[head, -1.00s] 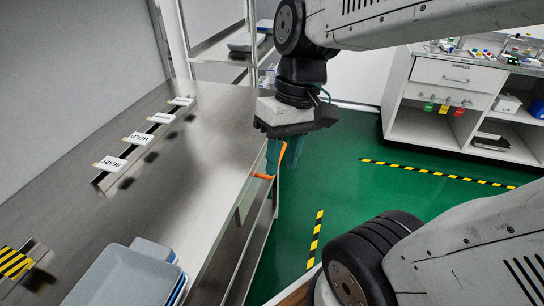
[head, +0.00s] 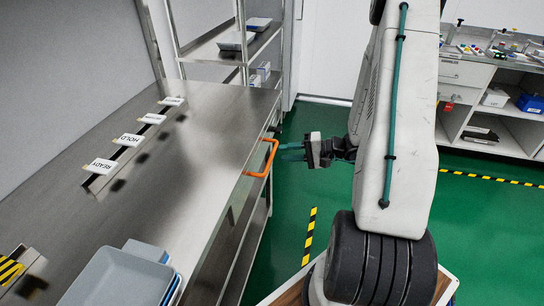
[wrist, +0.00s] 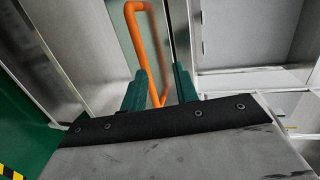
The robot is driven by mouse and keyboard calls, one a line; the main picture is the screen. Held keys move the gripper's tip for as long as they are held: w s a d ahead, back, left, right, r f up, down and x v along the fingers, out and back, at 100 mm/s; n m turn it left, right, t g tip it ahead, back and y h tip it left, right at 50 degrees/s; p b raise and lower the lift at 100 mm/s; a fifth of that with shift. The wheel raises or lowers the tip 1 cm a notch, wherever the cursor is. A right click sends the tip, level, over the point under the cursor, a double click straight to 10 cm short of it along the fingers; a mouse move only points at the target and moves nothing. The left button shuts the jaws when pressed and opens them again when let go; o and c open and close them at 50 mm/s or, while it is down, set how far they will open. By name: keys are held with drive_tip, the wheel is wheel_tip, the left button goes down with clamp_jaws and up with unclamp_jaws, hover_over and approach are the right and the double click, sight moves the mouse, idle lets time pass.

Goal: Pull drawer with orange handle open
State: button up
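The orange handle (head: 266,165) is a bent bar on the front side of the steel table, just below the top's edge, in the head view. The drawer front behind it is mostly hidden by the tabletop. My gripper (head: 285,151) lies to the right of the handle, its teal fingers pointing left at it, tips close to it. In the wrist view the handle (wrist: 138,38) rises from between the fingers towards the top. My gripper (wrist: 160,82) is open there, with a gap between the fingers. I cannot tell whether they touch the bar.
The steel tabletop (head: 205,140) carries label plates, including READY (head: 100,166) and HOLD (head: 129,140), and a grey tray (head: 115,280) at the front. A shelf rack (head: 225,45) stands behind. Green floor (head: 335,190) is clear to the right, before a white cabinet (head: 465,75).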

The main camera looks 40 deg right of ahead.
sight(272, 155)
drive_tip(key=shift+m+t+h, duration=0.5)
drive_tip(key=shift+t, duration=0.1)
drive_tip(key=w+f, duration=0.1)
drive_tip(key=w, duration=0.1)
drive_tip(key=w+a+f, duration=0.2)
drive_tip(key=w+f, duration=0.1)
drive_tip(key=shift+w+a, duration=0.25)
drive_tip(key=shift+w, duration=0.1)
drive_tip(key=shift+c, duration=0.3)
clamp_jaws()
